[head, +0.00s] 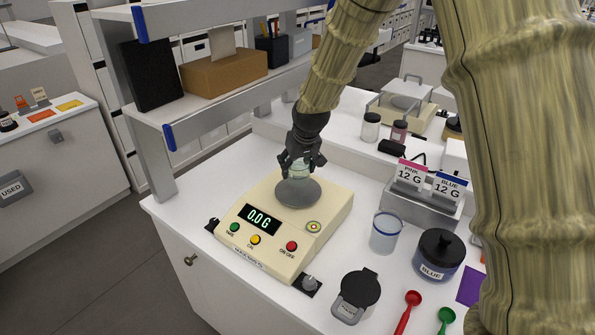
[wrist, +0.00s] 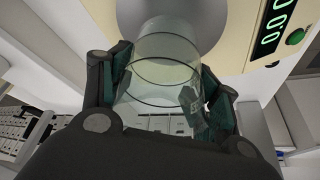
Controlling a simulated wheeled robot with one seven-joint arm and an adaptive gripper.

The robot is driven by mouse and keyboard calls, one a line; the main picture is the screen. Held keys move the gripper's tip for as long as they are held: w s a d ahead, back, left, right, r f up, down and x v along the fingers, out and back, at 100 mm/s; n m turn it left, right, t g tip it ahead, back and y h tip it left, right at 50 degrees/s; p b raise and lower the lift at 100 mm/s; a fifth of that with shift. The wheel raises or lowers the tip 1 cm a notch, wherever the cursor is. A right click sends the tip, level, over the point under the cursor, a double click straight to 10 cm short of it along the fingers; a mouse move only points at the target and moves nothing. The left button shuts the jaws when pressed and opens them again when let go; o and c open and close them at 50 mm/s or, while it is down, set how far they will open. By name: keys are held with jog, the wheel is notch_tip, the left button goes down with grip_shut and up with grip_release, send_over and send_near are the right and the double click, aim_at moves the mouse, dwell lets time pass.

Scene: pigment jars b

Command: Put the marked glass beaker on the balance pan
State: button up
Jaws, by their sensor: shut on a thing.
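A clear, faintly green glass beaker (head: 299,169) is between the fingers of my gripper (head: 301,160), over the back part of the round grey balance pan (head: 298,194). In the wrist view, the beaker (wrist: 165,75) shows dark ring lines, and my fingers (wrist: 162,100) close on it from both sides. The pan (wrist: 205,12) lies beyond it. I cannot tell whether the beaker touches the pan. The cream balance (head: 270,238) reads 0.0 G.
A shelf (head: 230,95) stands at back left.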

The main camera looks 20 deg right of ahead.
aim_at(297, 173)
jog(key=shift+f+p, duration=0.9)
jog(key=shift+f, duration=0.85)
jog(key=shift+f, duration=0.15)
jog(key=o, duration=1.4)
jog(key=shift+o, duration=0.2)
jog(key=shift+w+r, duration=0.1)
jog(key=shift+r, duration=0.15)
jog(key=b+v, duration=0.3)
jog(key=v, duration=0.8)
jog(key=shift+r, duration=0.4)
